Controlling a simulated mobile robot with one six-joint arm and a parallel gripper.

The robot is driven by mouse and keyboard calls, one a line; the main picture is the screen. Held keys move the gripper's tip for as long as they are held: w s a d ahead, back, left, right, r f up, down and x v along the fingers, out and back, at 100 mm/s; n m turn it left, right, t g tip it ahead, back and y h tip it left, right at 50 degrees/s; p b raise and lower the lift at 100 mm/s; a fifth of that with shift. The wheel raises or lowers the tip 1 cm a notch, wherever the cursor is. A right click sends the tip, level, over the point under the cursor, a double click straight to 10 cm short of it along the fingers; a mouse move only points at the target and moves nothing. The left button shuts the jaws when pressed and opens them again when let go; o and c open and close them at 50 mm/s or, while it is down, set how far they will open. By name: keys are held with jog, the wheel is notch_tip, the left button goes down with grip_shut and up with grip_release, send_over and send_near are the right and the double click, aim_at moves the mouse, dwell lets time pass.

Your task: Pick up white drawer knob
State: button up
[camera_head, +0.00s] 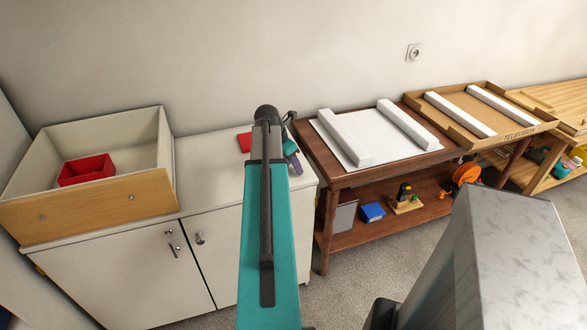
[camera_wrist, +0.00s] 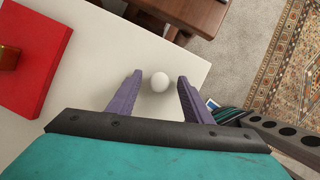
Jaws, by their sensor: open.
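The white drawer knob (camera_wrist: 159,82) is a small round white ball on the white cabinet top (camera_wrist: 90,35), near the top's corner in the wrist view. My gripper (camera_wrist: 157,80) is open, with one purple finger on each side of the knob. I see a gap between the knob and each finger. In the head view my gripper (camera_head: 293,162) is over the right end of the cabinet top, and the knob is hidden there behind my arm.
A red object (camera_wrist: 35,50) lies left of the gripper on the cabinet top. An open drawer box (camera_head: 100,205) holding a red bin (camera_head: 86,170) stands at left. A brown wooden table (camera_head: 330,178) with white foam pieces stands close on the right.

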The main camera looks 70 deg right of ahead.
jog(key=c, duration=1.1)
jog(key=shift+r, duration=0.15)
jog(key=shift+r+b, duration=0.35)
jog(key=shift+r, duration=1.1)
jog(key=shift+s+a+r, duration=0.1)
jog(key=shift+s+r, duration=0.05)
jog(key=s+a+b, duration=0.1)
jog(key=s+a, duration=0.2)
jog(key=s+a+b, duration=0.1)
jog(key=s+a, duration=0.1)
jog(key=a, duration=0.1)
jog(key=s+a+r+b, duration=0.1)
jog(key=s+a, duration=0.2)
jog(key=a, duration=0.1)
jog(key=shift+s+b, duration=0.35)
jog(key=shift+b, duration=0.05)
jog(key=shift+b, duration=0.35)
jog(key=b, duration=0.3)
jog(key=shift+s+a, duration=0.3)
